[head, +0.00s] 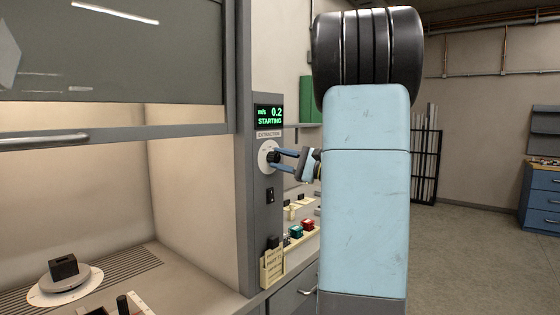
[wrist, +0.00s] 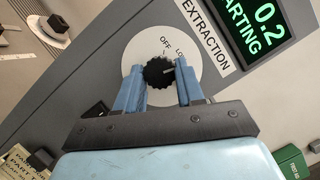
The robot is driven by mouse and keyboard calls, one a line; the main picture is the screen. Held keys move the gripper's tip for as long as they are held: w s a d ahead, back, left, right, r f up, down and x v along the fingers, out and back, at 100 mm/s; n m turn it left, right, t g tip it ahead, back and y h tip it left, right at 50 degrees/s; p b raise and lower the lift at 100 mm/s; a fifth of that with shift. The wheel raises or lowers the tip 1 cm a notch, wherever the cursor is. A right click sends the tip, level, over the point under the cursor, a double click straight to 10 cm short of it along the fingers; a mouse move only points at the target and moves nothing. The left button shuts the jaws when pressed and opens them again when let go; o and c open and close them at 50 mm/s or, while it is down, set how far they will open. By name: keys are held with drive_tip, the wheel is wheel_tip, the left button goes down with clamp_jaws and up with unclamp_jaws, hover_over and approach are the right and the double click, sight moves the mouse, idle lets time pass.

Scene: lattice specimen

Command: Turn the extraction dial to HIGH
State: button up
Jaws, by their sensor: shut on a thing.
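The extraction dial is a black ridged knob (wrist: 158,72) on a round white plate (wrist: 136,50), set in the grey post of the fume cabinet. In the head view the dial (head: 272,157) sits below the EXTRACTION label. My gripper (wrist: 159,69) is shut on the knob, one blue finger on each side. In the wrist view a pale pointer mark on the knob points towards the LOW lettering, whose end is hidden. OFF is readable; the HIGH mark is hidden. The display (head: 269,116) above reads 0.2 m/s and STARTING in green.
A black rocker switch (head: 270,195) is below the dial. A tray with red and green blocks (head: 300,233) and a cream label holder (head: 272,266) stand near the post. Inside the cabinet at left is a round device (head: 64,284) with a black block.

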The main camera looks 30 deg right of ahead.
drive_tip(key=m+t, duration=0.1)
drive_tip(key=m, duration=0.1)
drive_tip(key=m+t, duration=0.1)
drive_tip(key=m, duration=0.1)
drive_tip(key=m+h, duration=0.1)
drive_tip(key=m, duration=0.2)
drive_tip(key=shift+a+f+t, duration=0.1)
drive_tip(key=shift+f+t, duration=0.25)
drive_tip(key=shift+t, duration=0.05)
drive_tip(key=shift+m, duration=0.3)
drive_tip(key=o, duration=1)
drive_tip(key=shift+r, duration=0.1)
drive_tip(key=shift+o, duration=0.2)
drive_tip(key=shift+s, duration=0.1)
drive_tip(key=v, duration=1.3)
drive_tip(key=shift+s+f, duration=0.25)
